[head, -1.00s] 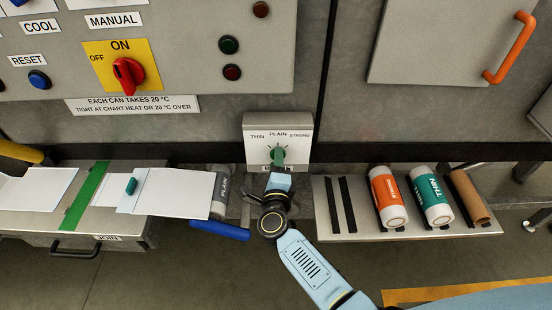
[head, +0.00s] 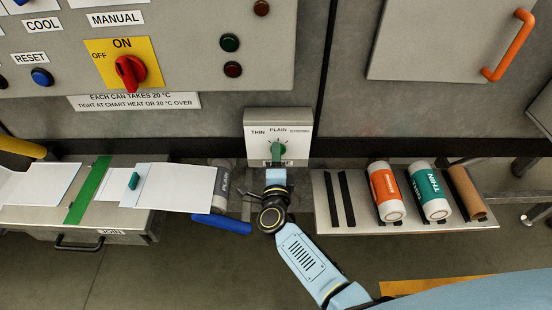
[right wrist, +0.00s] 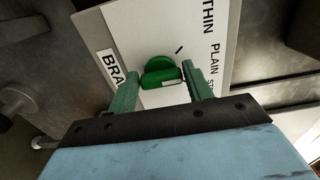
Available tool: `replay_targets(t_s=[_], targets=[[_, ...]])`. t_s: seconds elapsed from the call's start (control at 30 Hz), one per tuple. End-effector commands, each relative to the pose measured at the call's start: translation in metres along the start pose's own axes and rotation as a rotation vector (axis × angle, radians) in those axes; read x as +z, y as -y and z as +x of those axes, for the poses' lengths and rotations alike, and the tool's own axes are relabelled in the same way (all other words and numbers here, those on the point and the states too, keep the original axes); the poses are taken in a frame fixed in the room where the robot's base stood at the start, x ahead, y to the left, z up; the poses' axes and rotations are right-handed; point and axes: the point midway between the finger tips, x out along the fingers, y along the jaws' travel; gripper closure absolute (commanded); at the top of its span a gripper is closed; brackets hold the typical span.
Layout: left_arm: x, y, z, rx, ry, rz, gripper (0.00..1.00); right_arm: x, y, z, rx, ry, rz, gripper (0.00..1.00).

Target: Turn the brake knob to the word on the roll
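The grey brake box (head: 255,150) on the machine front carries the words THIN, PLAIN and STRONG and a green knob (head: 277,149), which seems to point up near PLAIN. The roll (head: 222,186) at the end of the white sheet reads PLAIN. My right gripper (head: 277,166) is up at the knob. In the right wrist view its two green fingers (right wrist: 162,82) stand apart on either side of the knob (right wrist: 160,72); whether they touch it is unclear. STRONG is partly covered by a finger there. My left gripper is not in view.
An orange roll (head: 384,190), a teal THIN roll (head: 427,190) and a brown tube (head: 466,194) lie on the right shelf (head: 375,222). A blue bar (head: 221,224) sticks out left of my right arm. A red switch (head: 130,72) is above left.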

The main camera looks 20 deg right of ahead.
Motion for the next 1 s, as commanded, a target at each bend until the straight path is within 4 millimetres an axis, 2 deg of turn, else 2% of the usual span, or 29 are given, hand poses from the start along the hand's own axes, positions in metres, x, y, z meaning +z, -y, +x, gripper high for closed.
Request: replay_targets(t_s=[0.03,0.13,0.4,0.53,0.67,1.0], targets=[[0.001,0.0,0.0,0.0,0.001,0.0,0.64,0.0,0.0,0.0,0.001,0.0,0.0,0.42],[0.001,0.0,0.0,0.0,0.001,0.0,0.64,0.0,0.0,0.0,0.001,0.0,0.001,0.31],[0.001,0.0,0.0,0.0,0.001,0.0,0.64,0.0,0.0,-0.001,0.0,0.0,0.001,0.31],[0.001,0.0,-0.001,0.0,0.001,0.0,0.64,0.0,-0.001,-0.01,0.003,0.001,0.001,0.31],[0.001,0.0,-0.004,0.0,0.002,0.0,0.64,0.0,0.0,-0.031,0.003,0.0,0.002,0.31],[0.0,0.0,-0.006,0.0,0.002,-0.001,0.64,0.0,-0.001,-0.105,0.004,0.001,0.001,0.31]])
